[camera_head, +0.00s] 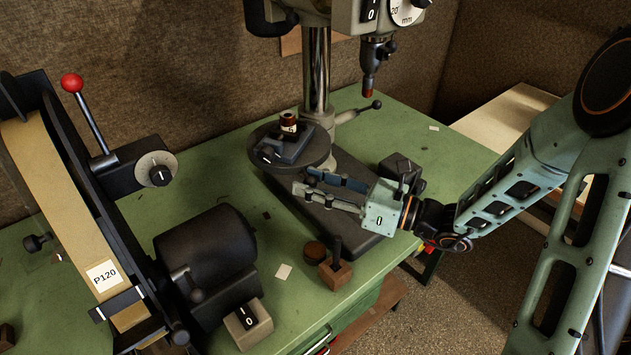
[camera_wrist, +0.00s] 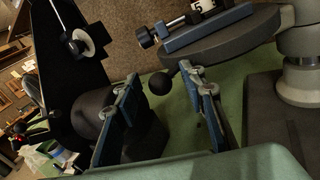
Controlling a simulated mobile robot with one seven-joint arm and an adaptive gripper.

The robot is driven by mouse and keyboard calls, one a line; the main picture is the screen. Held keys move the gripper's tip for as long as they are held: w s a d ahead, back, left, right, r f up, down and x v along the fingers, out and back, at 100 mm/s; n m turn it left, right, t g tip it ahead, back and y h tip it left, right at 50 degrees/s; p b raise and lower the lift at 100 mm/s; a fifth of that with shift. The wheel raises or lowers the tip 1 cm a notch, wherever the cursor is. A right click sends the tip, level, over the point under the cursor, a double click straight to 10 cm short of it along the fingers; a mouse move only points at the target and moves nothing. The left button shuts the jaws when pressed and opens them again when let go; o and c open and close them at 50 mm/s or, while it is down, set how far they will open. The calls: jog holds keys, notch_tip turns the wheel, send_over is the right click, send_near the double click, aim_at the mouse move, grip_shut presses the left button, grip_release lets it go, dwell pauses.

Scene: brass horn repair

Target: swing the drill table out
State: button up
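The drill table (camera_head: 321,146) is a dark round plate beside the steel column of the drill press. It carries a small vise (camera_head: 290,151) with a copper-topped piece on it. My gripper (camera_head: 305,182) is in front of the table, slightly below it in the picture, with its fingers pointing left. In the wrist view the fingers (camera_wrist: 167,100) are spread apart and nothing is held. A black ball knob (camera_wrist: 160,82) shows between them; I cannot tell what it is attached to. The table's rim (camera_wrist: 240,48) shows at the upper right there, apart from the fingers.
A belt sander (camera_head: 50,190) with a black motor (camera_head: 205,247) fills the left of the green bench. The drill chuck (camera_head: 370,68) hangs above. A ball-ended lever (camera_head: 364,110) is behind the table. A wooden block (camera_head: 335,273) and a round piece (camera_head: 314,252) stand near the bench front.

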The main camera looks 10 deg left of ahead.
jog(key=s+d, duration=0.2)
jog(key=d, duration=0.9)
jog(key=shift+d, duration=0.4)
